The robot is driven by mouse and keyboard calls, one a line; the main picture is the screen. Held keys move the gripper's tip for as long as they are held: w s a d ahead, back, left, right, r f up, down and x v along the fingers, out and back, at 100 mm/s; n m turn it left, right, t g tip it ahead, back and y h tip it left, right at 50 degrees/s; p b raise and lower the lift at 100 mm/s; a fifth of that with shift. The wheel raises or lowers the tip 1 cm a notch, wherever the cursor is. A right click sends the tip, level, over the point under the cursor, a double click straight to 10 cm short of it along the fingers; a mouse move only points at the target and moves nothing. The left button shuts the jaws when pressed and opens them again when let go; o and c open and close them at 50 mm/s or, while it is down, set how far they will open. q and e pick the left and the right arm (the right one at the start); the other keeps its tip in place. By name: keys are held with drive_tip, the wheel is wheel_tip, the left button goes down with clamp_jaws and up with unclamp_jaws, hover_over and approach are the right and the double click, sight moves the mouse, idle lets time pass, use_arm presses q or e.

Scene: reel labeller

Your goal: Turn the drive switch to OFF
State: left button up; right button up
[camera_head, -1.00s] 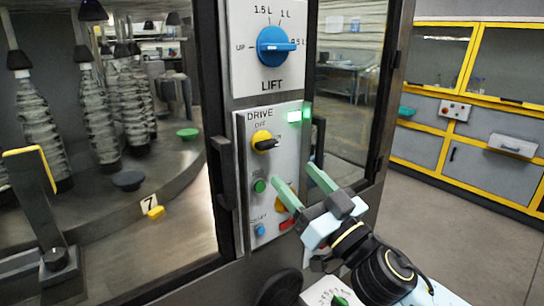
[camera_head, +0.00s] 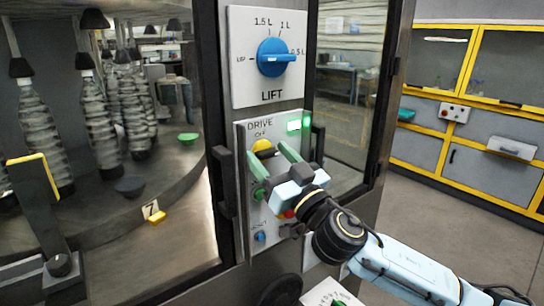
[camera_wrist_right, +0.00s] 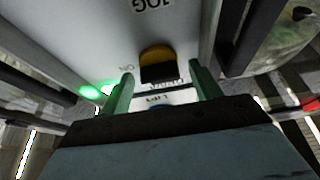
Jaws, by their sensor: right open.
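The drive switch is a yellow knob (camera_head: 262,146) with a black handle, below the DRIVE and OFF lettering on the grey drive panel (camera_head: 245,128). My right gripper (camera_head: 268,150) is open, with its two green fingers pointing at the panel, one on each side of the knob. Which way the handle points now is hard to tell. My left gripper is not in view.
A green lamp (camera_head: 293,125) is lit on the panel. The blue LIFT knob (camera_head: 273,57) is above; a green button (camera_head: 258,193), a red part (camera_head: 289,214) and a blue button (camera_head: 260,236) are below. A black door handle (camera_head: 222,180) stands left of the panel.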

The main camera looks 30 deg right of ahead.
drive_tip(key=c, duration=1)
